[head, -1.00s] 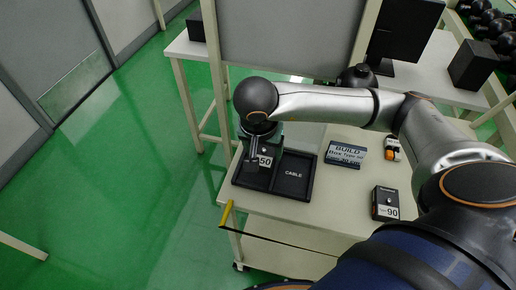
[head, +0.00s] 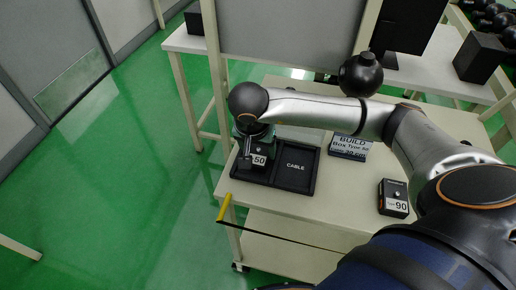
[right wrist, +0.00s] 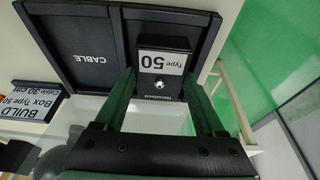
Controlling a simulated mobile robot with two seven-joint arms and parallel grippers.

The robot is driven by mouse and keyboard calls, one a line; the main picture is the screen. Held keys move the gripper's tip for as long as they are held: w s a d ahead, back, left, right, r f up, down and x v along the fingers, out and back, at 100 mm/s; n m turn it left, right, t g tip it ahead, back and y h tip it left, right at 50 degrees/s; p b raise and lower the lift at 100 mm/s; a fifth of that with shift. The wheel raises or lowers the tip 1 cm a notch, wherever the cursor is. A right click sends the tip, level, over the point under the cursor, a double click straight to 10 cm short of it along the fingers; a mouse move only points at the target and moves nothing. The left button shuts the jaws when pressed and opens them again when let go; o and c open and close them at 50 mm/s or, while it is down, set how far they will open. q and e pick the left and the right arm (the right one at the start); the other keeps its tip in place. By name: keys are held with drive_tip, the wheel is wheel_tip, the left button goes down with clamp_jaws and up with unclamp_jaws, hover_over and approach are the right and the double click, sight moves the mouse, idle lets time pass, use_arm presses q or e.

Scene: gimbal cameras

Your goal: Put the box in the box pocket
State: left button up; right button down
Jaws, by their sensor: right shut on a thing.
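The box is a small black box (head: 259,159) with a white "Type 50" label; it also shows in the right wrist view (right wrist: 163,60). My right gripper (head: 252,148) is above the left compartment of the black tray (head: 300,189) and is shut on the box. In the right wrist view its two green-sided fingers (right wrist: 160,95) lie on either side of the box. The box is at the tray's left pocket; whether it touches the floor there is hidden. The other compartment is marked "CABLE" and is empty. My left gripper is not in view.
A sign (head: 349,147) reading "BUILD Box Type 50" stands right of the tray. A second black box (head: 393,198) labelled 90 lies further right on the table (head: 300,213). A grey panel (head: 287,38) rises behind. The tray is near the table's left edge.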

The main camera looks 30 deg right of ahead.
unclamp_jaws()
drive_tip(key=p+v, duration=0.2)
drive_tip(key=v, duration=1)
